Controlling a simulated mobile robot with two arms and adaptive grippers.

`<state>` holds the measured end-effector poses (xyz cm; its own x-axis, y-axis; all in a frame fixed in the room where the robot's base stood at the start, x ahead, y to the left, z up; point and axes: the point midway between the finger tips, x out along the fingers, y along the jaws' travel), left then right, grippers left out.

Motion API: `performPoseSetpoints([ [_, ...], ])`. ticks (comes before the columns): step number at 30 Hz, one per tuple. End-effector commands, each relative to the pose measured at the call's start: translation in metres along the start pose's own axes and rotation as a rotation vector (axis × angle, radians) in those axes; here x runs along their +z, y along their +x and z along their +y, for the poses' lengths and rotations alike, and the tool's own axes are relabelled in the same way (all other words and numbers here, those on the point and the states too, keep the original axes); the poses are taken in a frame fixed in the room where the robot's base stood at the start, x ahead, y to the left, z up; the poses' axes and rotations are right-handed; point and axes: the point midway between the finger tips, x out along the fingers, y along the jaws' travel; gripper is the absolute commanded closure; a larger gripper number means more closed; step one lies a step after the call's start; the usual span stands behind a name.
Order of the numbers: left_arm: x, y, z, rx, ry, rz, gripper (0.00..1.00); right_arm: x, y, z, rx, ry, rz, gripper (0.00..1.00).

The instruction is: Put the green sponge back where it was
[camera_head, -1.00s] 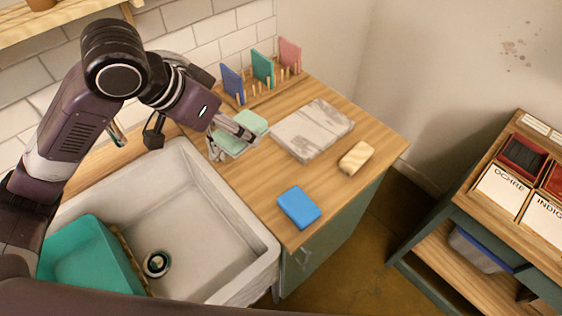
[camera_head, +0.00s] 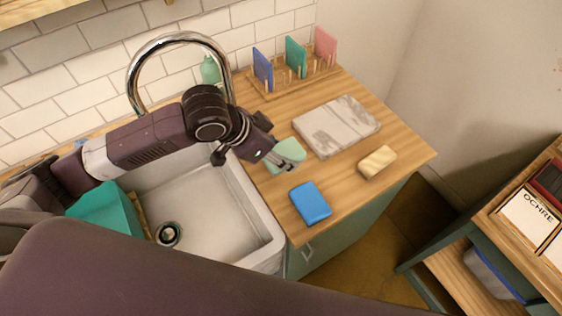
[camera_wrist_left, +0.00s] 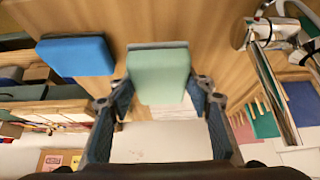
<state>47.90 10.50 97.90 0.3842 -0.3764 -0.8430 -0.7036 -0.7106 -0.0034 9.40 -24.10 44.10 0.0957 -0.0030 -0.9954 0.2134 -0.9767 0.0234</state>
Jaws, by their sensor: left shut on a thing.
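The green sponge (camera_head: 291,149) is pale green with a darker backing. My left gripper (camera_head: 283,164) is shut on it, over the counter strip between the sink and the marbled slab. In the left wrist view the sponge (camera_wrist_left: 160,76) shows between the two fingers of the gripper (camera_wrist_left: 160,98). I cannot tell whether the sponge touches the counter. A blue sponge (camera_head: 311,203) lies near the counter's front edge, and it also shows in the left wrist view (camera_wrist_left: 76,57). My right gripper is not in view.
A grey marbled slab (camera_head: 337,126) and a cream block (camera_head: 377,162) lie to the right. A wooden rack (camera_head: 268,91) with upright coloured boards stands behind. The sink (camera_head: 262,226), with a tall faucet (camera_head: 183,38) and teal tub (camera_head: 104,212), is to the left.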

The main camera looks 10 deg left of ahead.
Motion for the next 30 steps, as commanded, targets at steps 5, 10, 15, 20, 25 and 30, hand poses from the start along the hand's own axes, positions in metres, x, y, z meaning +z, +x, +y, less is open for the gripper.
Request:
performPoseSetpoints([
  [5, 0.012, 0.017, 0.001, 0.002, -0.001, -0.005, 0.73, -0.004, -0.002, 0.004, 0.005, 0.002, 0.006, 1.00],
  [10, 0.024, 0.036, 0.002, 0.002, 0.000, -0.002, 0.73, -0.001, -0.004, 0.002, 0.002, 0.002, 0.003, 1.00],
  [15, 0.025, 0.039, 0.001, 0.001, 0.001, 0.001, 0.73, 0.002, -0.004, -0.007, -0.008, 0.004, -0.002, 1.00],
  [20, 0.025, 0.039, 0.001, 0.001, 0.001, 0.000, 0.73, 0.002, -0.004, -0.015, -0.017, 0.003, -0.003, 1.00],
  [25, 0.028, 0.043, 0.001, 0.001, 0.000, -0.001, 0.73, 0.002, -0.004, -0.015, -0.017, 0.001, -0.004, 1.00],
  [30, 0.030, 0.045, 0.001, 0.001, 0.000, -0.004, 0.41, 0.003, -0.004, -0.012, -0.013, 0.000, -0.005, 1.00],
])
